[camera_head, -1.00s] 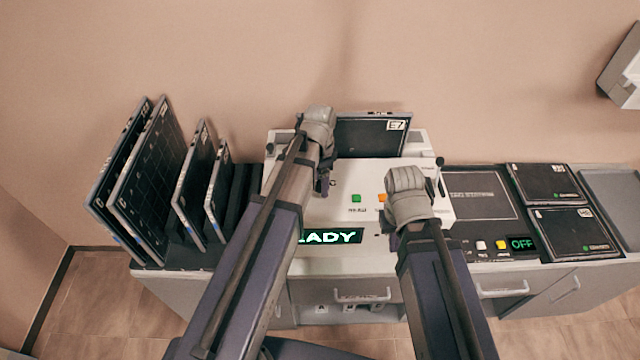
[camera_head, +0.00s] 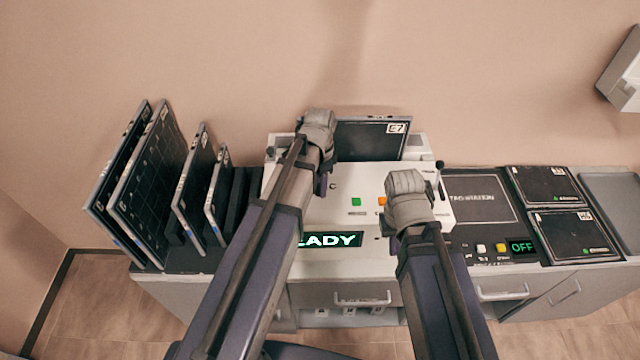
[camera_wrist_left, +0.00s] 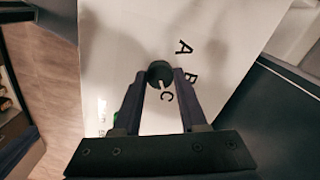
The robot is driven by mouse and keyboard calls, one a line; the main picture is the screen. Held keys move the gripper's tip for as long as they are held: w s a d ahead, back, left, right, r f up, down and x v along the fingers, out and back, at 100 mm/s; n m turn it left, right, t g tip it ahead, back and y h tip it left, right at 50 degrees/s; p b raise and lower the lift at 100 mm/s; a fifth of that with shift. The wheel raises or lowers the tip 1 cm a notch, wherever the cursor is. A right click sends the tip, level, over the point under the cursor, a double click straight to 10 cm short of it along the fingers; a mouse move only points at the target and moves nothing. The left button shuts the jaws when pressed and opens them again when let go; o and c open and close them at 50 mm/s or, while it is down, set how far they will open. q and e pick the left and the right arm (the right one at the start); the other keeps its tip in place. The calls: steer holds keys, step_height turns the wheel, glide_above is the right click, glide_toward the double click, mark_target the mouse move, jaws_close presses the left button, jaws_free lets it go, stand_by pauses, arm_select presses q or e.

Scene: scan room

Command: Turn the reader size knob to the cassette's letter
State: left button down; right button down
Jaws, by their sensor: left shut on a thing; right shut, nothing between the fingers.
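The reader (camera_head: 350,208) is a white box with a green button, an orange button and a lit display whose visible part reads "ADY". In the left wrist view, its dark round size knob (camera_wrist_left: 160,73) sits between my left gripper's fingertips (camera_wrist_left: 160,78), which are shut on it. The knob's white mark points toward the letter C; A and B also show. In the head view, my left gripper (camera_head: 322,182) hides the knob. A dark cassette (camera_head: 365,140) stands at the reader's back; its small label looks like C7 or E7. My right gripper (camera_head: 389,224) is shut and empty over the reader's right part.
Several dark panels (camera_head: 150,185) stand in a rack on the left. A dark station (camera_head: 480,197) with an "OFF" display lies on the right, beside two flat cassettes (camera_head: 575,235). Drawers with handles (camera_head: 362,299) are below. The wall is close behind.

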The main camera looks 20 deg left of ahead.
arm_select(q)
steer(key=n, duration=1.1)
steer(key=shift+n, duration=0.3)
stand_by(0.5)
steer(key=shift+c, duration=2.2)
jaws_free()
steer(key=shift+r, duration=0.15)
